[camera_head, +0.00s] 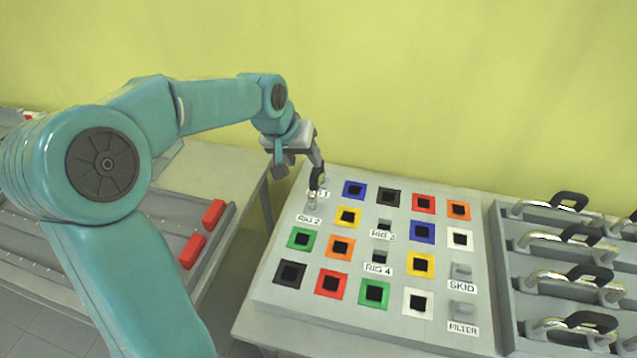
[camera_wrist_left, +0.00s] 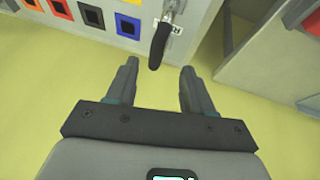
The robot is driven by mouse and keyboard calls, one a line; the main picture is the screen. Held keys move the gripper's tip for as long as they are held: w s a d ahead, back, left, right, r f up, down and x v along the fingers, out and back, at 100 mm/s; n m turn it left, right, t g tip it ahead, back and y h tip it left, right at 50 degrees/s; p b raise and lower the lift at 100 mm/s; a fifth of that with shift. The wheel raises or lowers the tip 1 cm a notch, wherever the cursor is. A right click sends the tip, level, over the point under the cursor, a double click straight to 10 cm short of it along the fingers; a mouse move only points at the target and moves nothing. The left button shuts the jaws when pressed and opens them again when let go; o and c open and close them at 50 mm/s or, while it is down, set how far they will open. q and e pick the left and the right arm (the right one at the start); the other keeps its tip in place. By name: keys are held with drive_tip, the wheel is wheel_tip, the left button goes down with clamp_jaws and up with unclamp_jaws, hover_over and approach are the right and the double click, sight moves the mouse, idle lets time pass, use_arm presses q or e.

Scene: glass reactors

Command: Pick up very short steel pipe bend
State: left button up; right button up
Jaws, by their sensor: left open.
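A very short steel pipe bend (camera_head: 312,202) with a black handle sits at the back left corner of the panel, by the RIG 1 and RIG 2 labels. In the left wrist view its black handle (camera_wrist_left: 160,46) shows ahead of the fingertips, with a bit of steel behind it at the top edge. My left gripper (camera_head: 300,163) is close to the handle in the head view. In the left wrist view the gripper (camera_wrist_left: 159,68) is open and empty, its fingers apart, with the handle lined up between them but beyond the tips. My right gripper is out of view.
The grey panel (camera_head: 262,291) bears several coloured square sockets and labels. A grey rack (camera_head: 503,262) at right holds several longer steel bends with black handles. A bench at left carries two red blocks (camera_head: 192,250). A yellow-green wall stands behind.

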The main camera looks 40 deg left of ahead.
sight(314, 170)
use_arm(q)
drive_tip(key=x, duration=0.3)
drive_tip(key=shift+d+f, duration=0.1)
drive_tip(key=shift+d, duration=0.15)
drive_tip(key=x, duration=0.3)
drive_tip(key=p+x, duration=0.1)
drive_tip(key=x, duration=0.1)
drive_tip(key=shift+w+a+f, duration=0.1)
drive_tip(key=shift+w+a, duration=0.2)
drive_tip(key=shift+w, duration=0.2)
drive_tip(key=shift+s, duration=0.15)
drive_tip(key=shift+c, duration=0.4)
clamp_jaws()
